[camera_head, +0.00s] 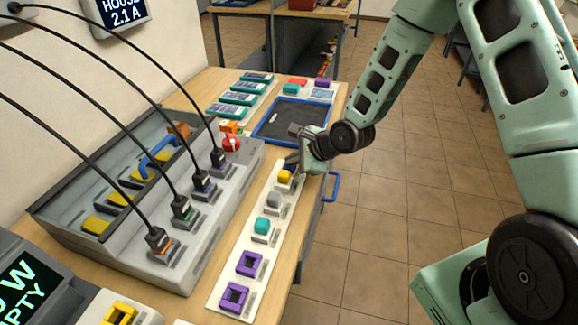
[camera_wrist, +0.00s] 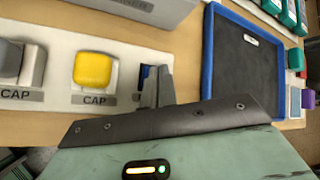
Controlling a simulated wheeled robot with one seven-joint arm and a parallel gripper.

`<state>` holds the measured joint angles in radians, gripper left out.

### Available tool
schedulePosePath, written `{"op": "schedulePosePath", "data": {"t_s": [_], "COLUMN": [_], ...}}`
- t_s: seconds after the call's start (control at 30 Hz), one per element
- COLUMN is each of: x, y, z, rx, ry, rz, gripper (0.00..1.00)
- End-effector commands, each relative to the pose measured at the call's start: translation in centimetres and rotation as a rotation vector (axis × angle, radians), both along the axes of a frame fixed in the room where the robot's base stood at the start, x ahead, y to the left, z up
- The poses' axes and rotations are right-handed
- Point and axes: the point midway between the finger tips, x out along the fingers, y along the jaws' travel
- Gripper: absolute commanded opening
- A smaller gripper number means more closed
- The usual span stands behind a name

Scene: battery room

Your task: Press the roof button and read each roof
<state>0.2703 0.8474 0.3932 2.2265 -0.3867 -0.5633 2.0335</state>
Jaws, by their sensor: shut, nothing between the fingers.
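No button marked as the roof button can be told in either view. My gripper (camera_head: 293,162) is shut and empty at the far end of a white strip (camera_head: 243,210). In the wrist view its fingertips (camera_wrist: 158,72) are over a blue piece (camera_wrist: 147,76), mostly hidden; I cannot tell if they touch. Next to it on the strip are a yellow cap (camera_head: 284,176), a grey cap (camera_head: 274,199) and a teal cap (camera_head: 262,225). The wrist view shows labels reading "CAP". A red knob (camera_head: 231,143) stands on the grey box. A wall display (camera_head: 122,10) reads "HOUSE 2.1 A".
A grey box (camera_head: 150,262) with several cabled plugs and yellow parts fills the left. Purple square frames (camera_head: 250,264) sit on the strip's near end. A blue-rimmed tray (camera_head: 257,127) and teal modules lie beyond. A screen (camera_head: 28,290) reads "W" and "EMPTY". Floor is clear to the right.

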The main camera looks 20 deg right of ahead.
Motion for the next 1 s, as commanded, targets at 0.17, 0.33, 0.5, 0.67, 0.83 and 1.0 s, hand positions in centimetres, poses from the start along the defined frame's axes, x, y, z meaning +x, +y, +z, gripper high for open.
{"op": "schedulePosePath", "data": {"t_s": [0.17,0.33,0.5,0.67,0.83,1.0], "x": [0.0,0.0,0.0,0.0,0.0,0.0], "y": [0.0,0.0,0.0,-0.1,-0.1,-0.1], "z": [-0.2,-0.3,-0.2,0.3,1.2,1.3], "rx": [0.001,0.001,0.001,0.0,0.0,0.0], "ry": [0.0,0.0,0.0,0.001,0.001,0.001], "rz": [-0.001,-0.001,-0.001,-0.002,-0.002,-0.002], "gripper": [0.0,0.0,0.0,0.0,0.0,0.0]}}
